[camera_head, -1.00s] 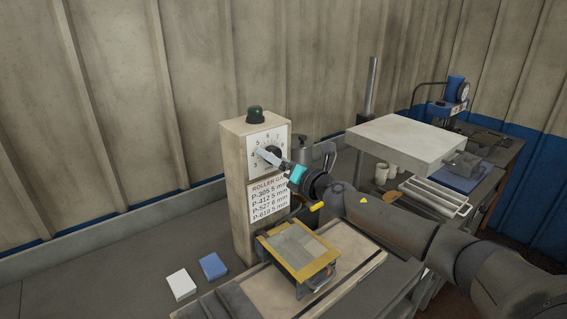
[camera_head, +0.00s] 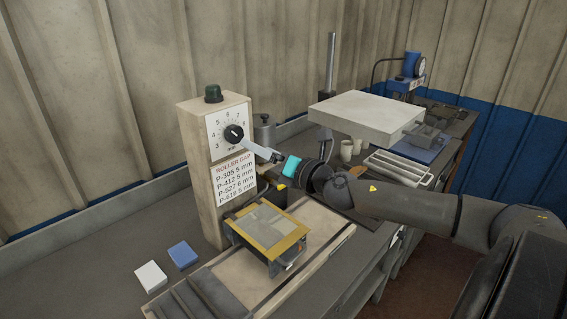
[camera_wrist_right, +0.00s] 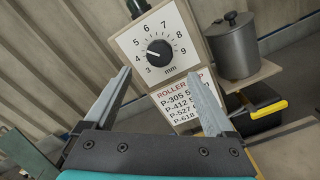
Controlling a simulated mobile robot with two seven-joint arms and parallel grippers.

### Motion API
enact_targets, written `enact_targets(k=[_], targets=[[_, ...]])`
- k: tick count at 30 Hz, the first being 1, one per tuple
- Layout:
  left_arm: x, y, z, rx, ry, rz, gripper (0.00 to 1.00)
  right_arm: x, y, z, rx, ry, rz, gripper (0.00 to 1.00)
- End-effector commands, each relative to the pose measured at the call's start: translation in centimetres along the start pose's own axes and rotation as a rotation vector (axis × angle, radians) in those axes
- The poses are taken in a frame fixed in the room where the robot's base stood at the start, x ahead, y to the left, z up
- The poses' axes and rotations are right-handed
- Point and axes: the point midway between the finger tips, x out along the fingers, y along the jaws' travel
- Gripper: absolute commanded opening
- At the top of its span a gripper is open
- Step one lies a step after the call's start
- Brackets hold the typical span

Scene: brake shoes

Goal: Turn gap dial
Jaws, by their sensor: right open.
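The gap dial is a black knob (camera_head: 234,133) on a white numbered plate, on the front of a beige upright post (camera_head: 203,165). In the right wrist view the knob (camera_wrist_right: 158,53) sits ahead, and its white mark points left, near the 4. My right gripper (camera_head: 258,150) is just right of and below the knob in the head view, apart from it. In the wrist view its two grey fingers (camera_wrist_right: 158,73) are spread with nothing between them. My left gripper is not in view.
A roller gap label (camera_head: 235,178) lists part codes and millimetres below the dial. A yellow-framed fixture (camera_head: 268,232) stands in front of the post. A metal pot (camera_wrist_right: 232,48) stands right of the dial. White and blue blocks (camera_head: 183,255) lie on the bench at left.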

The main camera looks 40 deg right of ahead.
Motion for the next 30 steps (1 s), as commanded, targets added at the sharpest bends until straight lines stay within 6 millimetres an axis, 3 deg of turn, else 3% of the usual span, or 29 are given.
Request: enact_targets(k=[21,30], targets=[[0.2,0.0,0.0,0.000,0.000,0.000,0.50,-5.2,0.1,-0.1,0.003,0.002,0.002,0.89],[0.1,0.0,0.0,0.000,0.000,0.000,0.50,-6.3,0.1,0.0,-0.002,0.002,0.002,0.89]])
